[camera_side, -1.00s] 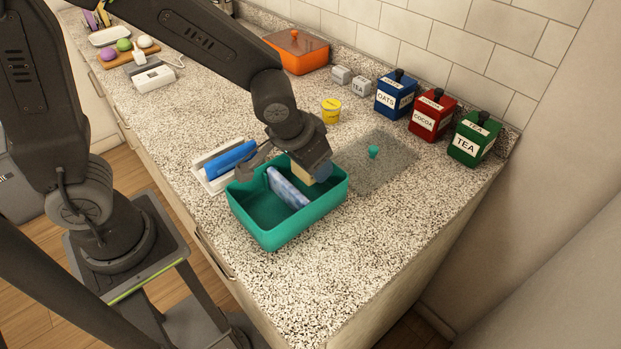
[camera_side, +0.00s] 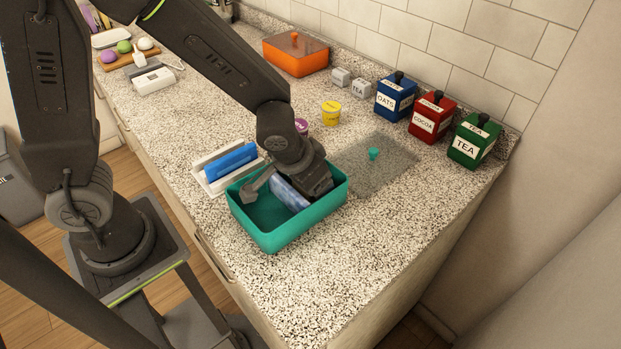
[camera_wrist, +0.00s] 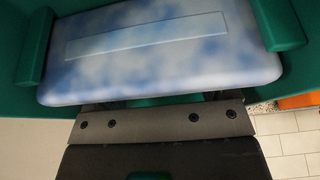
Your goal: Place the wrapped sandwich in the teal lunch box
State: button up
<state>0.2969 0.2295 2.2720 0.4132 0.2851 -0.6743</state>
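The teal lunch box (camera_side: 268,240) stands open near the front of the counter.
A white tray with a blue block (camera_side: 231,159) lies left of the box. A grey mat (camera_side: 385,165) with a small teal piece (camera_side: 374,153) lies right. Purple (camera_side: 302,126) and yellow (camera_side: 331,113) tubs and canisters (camera_side: 432,118) stand behind. The front right counter is clear.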

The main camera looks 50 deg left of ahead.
jog(key=v, duration=1.2)
jog(key=shift+a+r, duration=0.2)
jog(key=shift+r, duration=0.15)
jog(key=shift+t, duration=0.5)
jog(key=s+a+r, duration=0.2)
jog(key=s, duration=0.1)
jog(key=s+a+r, duration=0.2)
jog(key=s+a, duration=0.1)
jog(key=s+a+r, duration=0.2)
jog(key=shift+s+a, duration=0.35)
jog(key=shift+s, duration=0.05)
